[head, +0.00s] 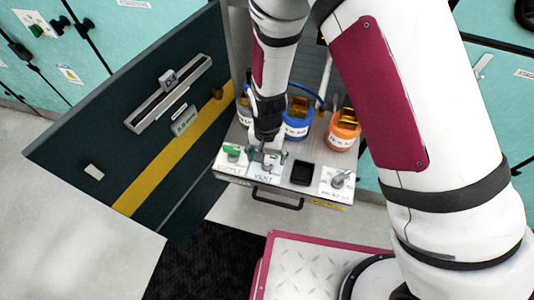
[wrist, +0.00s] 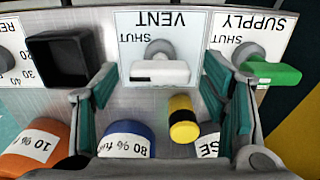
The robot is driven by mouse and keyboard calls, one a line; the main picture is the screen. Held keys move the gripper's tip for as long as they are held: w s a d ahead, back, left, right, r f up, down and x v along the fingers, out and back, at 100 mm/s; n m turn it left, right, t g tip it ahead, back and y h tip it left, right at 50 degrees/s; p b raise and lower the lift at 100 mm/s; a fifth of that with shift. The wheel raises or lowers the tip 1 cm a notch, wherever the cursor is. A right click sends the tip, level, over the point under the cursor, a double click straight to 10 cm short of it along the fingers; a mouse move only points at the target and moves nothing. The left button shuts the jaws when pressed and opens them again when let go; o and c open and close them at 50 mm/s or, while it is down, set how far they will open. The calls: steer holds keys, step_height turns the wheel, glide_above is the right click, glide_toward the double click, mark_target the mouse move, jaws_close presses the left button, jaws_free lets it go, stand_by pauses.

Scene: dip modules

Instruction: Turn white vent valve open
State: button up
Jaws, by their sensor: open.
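The white vent valve (wrist: 160,72) shows in the wrist view as a white bar handle on a round grey hub, under the upside-down words VENT and SHUT. The handle lies crosswise in the picture. My gripper (wrist: 160,84) is open, with one teal-padded finger on each side of the handle and visible gaps to both ends. In the head view my gripper (head: 267,155) is over the VENT plate (head: 264,172) and hides most of the valve.
The green SUPPLY valve (wrist: 270,73) is close beside one finger; a black square socket (wrist: 62,58) is beyond the other. An open dark door (head: 120,150) is at left.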

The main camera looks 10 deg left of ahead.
steer(key=c, duration=1.1)
steer(key=shift+c, duration=0.2)
steer(key=shift+n, duration=0.3)
steer(key=n, duration=0.3)
steer(key=shift+n, duration=0.3)
steer(key=n+b, duration=0.1)
steer(key=n, duration=0.3)
steer(key=shift+w, duration=0.1)
steer(key=n+b, duration=0.1)
steer(key=n, duration=0.4)
steer(key=shift+n+b, duration=0.8)
steer(key=shift+n, duration=1.5)
